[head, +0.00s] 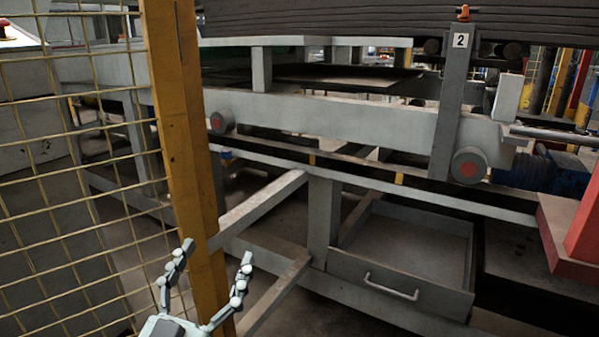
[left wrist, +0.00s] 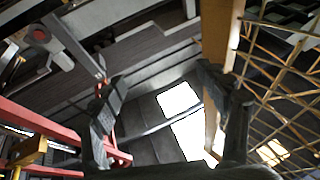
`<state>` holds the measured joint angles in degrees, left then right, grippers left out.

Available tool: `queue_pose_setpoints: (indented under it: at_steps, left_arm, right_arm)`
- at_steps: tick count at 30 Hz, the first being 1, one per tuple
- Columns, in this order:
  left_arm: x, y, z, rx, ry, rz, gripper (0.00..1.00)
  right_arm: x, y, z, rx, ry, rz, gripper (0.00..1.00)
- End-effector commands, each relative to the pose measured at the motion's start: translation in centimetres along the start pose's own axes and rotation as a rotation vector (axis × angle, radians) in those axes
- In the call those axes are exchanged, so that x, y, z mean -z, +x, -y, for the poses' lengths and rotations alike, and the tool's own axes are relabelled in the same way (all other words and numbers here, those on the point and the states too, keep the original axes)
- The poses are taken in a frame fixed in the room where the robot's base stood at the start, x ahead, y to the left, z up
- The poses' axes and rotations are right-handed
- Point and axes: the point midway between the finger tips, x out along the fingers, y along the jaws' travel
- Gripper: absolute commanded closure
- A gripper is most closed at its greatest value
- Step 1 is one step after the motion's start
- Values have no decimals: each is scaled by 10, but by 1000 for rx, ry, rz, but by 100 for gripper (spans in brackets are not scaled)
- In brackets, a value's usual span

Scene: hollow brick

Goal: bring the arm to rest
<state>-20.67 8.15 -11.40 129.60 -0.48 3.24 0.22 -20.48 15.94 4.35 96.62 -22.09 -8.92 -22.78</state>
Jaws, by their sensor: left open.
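My left gripper (head: 207,283) shows at the bottom of the head view, left of centre, with its two fingers spread apart and pointing up. Nothing is between the fingers. It is in front of the foot of the yellow post in that view. In the left wrist view the fingers of my left gripper (left wrist: 170,110) stand apart, one on each side, with no object held. My right gripper is in neither view.
A yellow post (head: 185,130) and wire mesh fence (head: 75,190) stand at the left. A grey machine frame (head: 330,115) crosses behind. An open drawer (head: 390,275) with a handle sits low at centre right. A red part (head: 570,235) is at the right edge.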

Motion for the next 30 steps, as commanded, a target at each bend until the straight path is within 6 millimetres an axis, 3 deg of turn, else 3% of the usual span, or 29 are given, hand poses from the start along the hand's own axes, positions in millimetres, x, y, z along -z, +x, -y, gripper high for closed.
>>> queue_pose_setpoints:
  at_steps: [2,5,6,10,15,18,22,30]
  left_arm:
    - [-45,-6,14,18,17,263,25]
    - [-111,-43,31,45,32,593,25]
    - [-133,-64,39,57,37,722,25]
    - [-182,-147,60,99,44,1114,25]
    - [-200,-243,77,145,41,1490,25]
    - [-200,-278,81,161,38,1615,25]
    - [-200,-297,83,170,36,1684,25]
    - [-200,-297,83,170,36,1684,25]
  right_arm:
    - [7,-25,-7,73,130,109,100]
    - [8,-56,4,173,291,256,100]
    - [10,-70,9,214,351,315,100]
    - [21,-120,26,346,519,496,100]
    - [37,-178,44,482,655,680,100]
    - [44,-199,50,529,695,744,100]
    - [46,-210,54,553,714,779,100]
    - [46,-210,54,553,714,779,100]
